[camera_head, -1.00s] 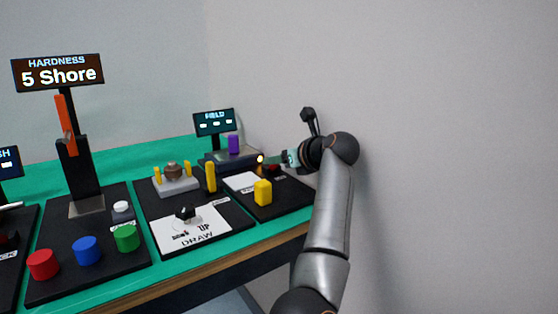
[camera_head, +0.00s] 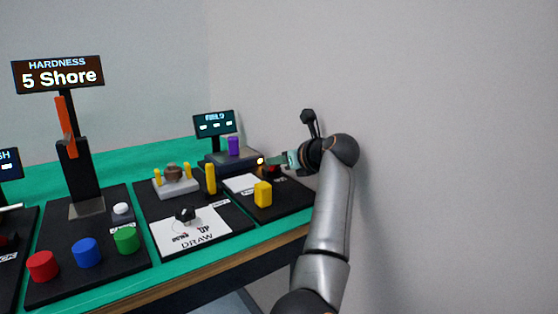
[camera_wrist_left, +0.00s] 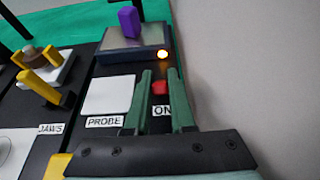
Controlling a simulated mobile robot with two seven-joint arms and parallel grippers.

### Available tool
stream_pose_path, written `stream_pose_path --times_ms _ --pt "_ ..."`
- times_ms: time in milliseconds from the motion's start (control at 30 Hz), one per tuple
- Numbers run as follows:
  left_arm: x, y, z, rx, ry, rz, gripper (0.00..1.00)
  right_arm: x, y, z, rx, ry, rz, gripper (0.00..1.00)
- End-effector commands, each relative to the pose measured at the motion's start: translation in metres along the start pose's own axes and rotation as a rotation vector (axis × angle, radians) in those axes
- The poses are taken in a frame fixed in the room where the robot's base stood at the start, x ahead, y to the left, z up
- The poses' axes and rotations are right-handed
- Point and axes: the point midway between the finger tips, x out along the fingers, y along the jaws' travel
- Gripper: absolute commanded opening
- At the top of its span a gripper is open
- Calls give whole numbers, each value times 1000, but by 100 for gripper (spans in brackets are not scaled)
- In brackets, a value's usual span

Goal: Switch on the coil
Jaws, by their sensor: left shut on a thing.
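The red switch (camera_wrist_left: 160,87) stands beside the ON label (camera_wrist_left: 163,110) in the left wrist view. My left gripper (camera_wrist_left: 160,73) has its two green fingers on either side of the switch and is shut on it; in the head view the gripper (camera_head: 276,161) is at the far right of the table. The coil unit is a dark flat box (camera_wrist_left: 112,53) with a purple block (camera_wrist_left: 130,20) on top. A round lamp (camera_wrist_left: 163,54) on its front corner glows yellow-orange. My right gripper is in neither view.
A white PROBE pad (camera_wrist_left: 108,97) lies left of the switch. A yellow block (camera_head: 263,194) stands on the same black board. A FIELD display (camera_head: 214,123) stands behind the coil unit. The wall is close on the right.

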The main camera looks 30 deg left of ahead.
Motion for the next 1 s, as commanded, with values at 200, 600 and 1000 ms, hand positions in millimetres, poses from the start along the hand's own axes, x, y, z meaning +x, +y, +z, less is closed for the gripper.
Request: stream_pose_path --times_ms 200,600,1000 --pt "-1 0 -9 3 -86 1 0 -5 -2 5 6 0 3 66" --pt "-3 0 -8 1 -145 1 0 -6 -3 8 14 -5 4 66" --pt "-3 0 -8 1 -145 0 52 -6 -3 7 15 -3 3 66"
